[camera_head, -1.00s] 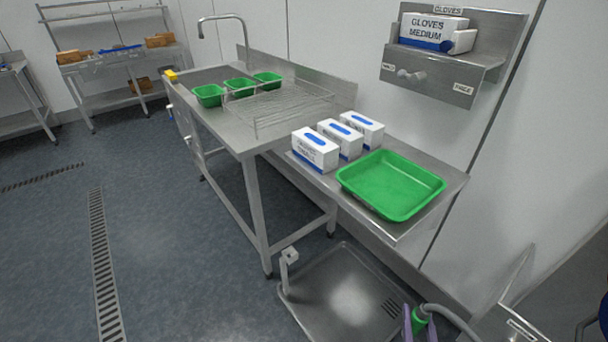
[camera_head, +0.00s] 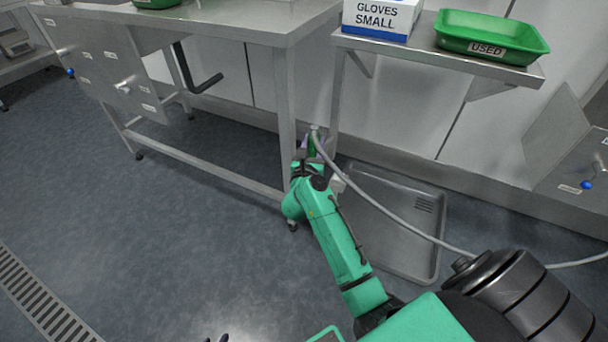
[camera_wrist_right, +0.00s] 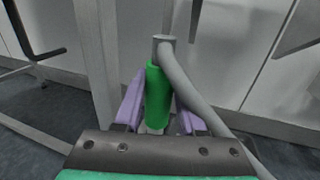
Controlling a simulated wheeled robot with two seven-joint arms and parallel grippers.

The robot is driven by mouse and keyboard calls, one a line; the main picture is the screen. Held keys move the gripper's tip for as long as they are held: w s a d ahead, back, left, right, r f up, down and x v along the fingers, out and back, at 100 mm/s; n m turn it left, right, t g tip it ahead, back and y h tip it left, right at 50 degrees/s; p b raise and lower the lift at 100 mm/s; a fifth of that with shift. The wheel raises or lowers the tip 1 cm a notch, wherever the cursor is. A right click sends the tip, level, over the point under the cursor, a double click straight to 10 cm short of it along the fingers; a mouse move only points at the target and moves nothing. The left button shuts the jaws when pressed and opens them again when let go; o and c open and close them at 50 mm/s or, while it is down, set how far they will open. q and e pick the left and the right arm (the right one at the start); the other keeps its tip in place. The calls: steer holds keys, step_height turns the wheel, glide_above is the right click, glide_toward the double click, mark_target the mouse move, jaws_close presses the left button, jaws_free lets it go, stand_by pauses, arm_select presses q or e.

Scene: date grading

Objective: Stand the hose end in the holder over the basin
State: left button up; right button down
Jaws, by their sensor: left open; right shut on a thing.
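My right gripper (camera_head: 311,150) is shut on the green hose end (camera_head: 313,145), beside the table leg and up-left of the holder in the head view. The right wrist view shows the green hose end (camera_wrist_right: 158,95) upright between the purple fingers (camera_wrist_right: 158,110). Its grey hose (camera_wrist_right: 185,75) bends over at the top and falls to the right. The pale holder (camera_head: 337,184) is at the basin's (camera_head: 432,240) left edge, partly hidden by my arm and the hose. The hose end appears apart from it. My left gripper (camera_head: 217,338) is open and empty at the bottom edge, mostly cut off.
The grey hose crosses above the basin to the right. A steel table leg (camera_head: 287,120) stands close to my right gripper. A shelf (camera_head: 400,52) above holds a glove box (camera_head: 380,18) and a green tray (camera_head: 490,36). Floor to the left is clear.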

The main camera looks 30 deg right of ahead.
steer(key=w+d+f+m+g+h+b, duration=0.1)
steer(key=w+d+f+b, duration=0.1)
steer(key=w+f+b, duration=0.3)
arm_select(q)
steer(key=w+d+r+t+h+b, duration=0.1)
steer(key=w+d+t+h+b, duration=0.1)
steer(key=d, duration=0.4)
steer(key=shift+w+n+t+h, duration=0.15)
steer(key=shift+n+t+h, duration=0.15)
steer(key=shift+t, duration=0.6)
arm_select(e)
steer(key=s+d+f, duration=0.4)
steer(key=d+f, duration=0.3)
steer(key=d, duration=0.2)
steer(key=shift+s+d+f, duration=0.2)
steer(key=shift+d+f, duration=0.1)
steer(key=shift+d, duration=0.05)
arm_select(q)
steer(key=shift+a+r, duration=0.1)
steer(key=shift+r, duration=0.3)
arm_select(e)
steer(key=shift+s, duration=0.1)
arm_select(q)
steer(key=shift+f, duration=0.15)
